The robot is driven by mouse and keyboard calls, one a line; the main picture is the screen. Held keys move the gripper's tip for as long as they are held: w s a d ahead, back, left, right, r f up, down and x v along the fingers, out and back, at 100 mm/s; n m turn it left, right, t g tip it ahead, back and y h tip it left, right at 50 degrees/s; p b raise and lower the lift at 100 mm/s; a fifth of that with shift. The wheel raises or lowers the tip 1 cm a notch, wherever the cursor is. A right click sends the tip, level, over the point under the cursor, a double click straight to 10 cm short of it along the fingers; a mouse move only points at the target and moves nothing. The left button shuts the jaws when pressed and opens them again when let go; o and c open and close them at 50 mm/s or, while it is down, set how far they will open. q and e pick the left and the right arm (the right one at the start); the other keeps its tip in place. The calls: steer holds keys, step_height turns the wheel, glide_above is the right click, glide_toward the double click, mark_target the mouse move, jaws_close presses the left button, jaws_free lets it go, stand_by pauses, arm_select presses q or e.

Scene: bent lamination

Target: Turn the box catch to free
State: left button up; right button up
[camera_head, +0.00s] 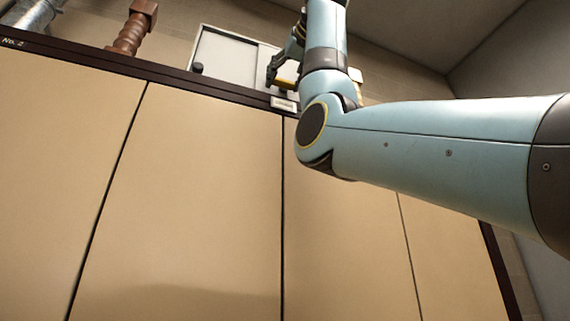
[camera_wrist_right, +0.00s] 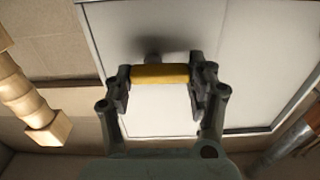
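A white box (camera_head: 226,57) stands behind the dark top edge of the tan panels at the top of the head view. Its pale front (camera_wrist_right: 232,50) fills much of the right wrist view. The yellow bar of the box catch (camera_wrist_right: 160,75) lies level across that view, with a dark stub behind it. My right gripper (camera_wrist_right: 161,82) has one finger at each end of the bar and appears to touch both ends. In the head view the right gripper (camera_head: 284,78) is small and partly hidden by my right arm. My left gripper is not in view.
A dark knob (camera_head: 197,68) sits on the box's left part. A brown ribbed column (camera_head: 130,32) and a metal pipe (camera_head: 32,14) stand to the left. A pale stepped column (camera_wrist_right: 30,100) is beside the box. A small label plate (camera_head: 283,104) is below the gripper.

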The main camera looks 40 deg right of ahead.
steer(key=c, duration=0.5)
steer(key=m, duration=0.3)
steer(key=shift+d+r+m, duration=0.1)
steer(key=shift+m, duration=0.3)
steer(key=m, duration=0.3)
steer(key=shift+d+r+m+b, duration=0.1)
steer(key=shift+r+m+b, duration=0.05)
steer(key=shift+m+b, duration=0.15)
steer(key=m, duration=0.5)
steer(key=shift+s+d, duration=0.1)
steer(key=shift+d, duration=0.1)
steer(key=m, duration=0.5)
steer(key=shift+d, duration=0.15)
steer(key=shift+m+b, duration=0.3)
steer(key=shift+m, duration=0.1)
